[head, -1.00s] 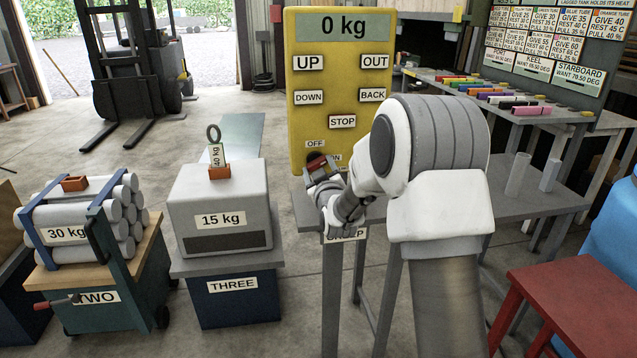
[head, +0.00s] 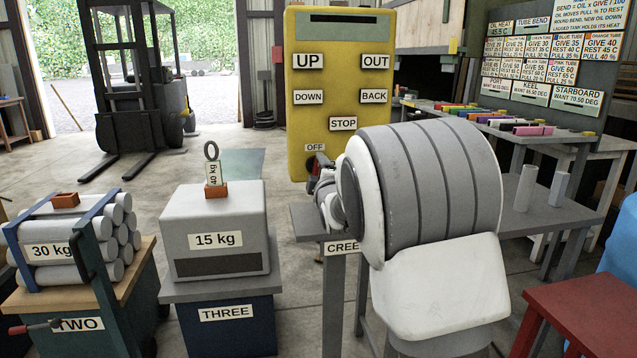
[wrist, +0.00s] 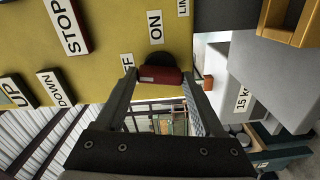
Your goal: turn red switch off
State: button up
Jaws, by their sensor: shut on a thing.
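The red switch (wrist: 160,75) sits on the lower part of the yellow control panel (head: 299,128), beside the OFF and ON labels. In the wrist view it lies between the two fingertips of my gripper (wrist: 158,80), which is shut on it. In the head view my gripper (head: 319,186) is at the panel's lower edge, and my arm hides the ON label and most of the switch. The OFF label (head: 315,147) shows just above. The panel's display (head: 343,28) is blank.
The panel's UP, OUT, DOWN, BACK and STOP buttons (head: 343,123) are above the switch. A grey bench (head: 305,222) is under my gripper. A 15 kg block (head: 215,210) stands to the left, and a red table (head: 585,305) stands at the right.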

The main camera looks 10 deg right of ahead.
jog(key=shift+n+b, duration=0.7)
jog(key=shift+n, duration=0.4)
jog(key=o, duration=1.4)
jog(key=s+p, duration=0.2)
jog(key=s, duration=1.5)
jog(key=shift+s, duration=0.25)
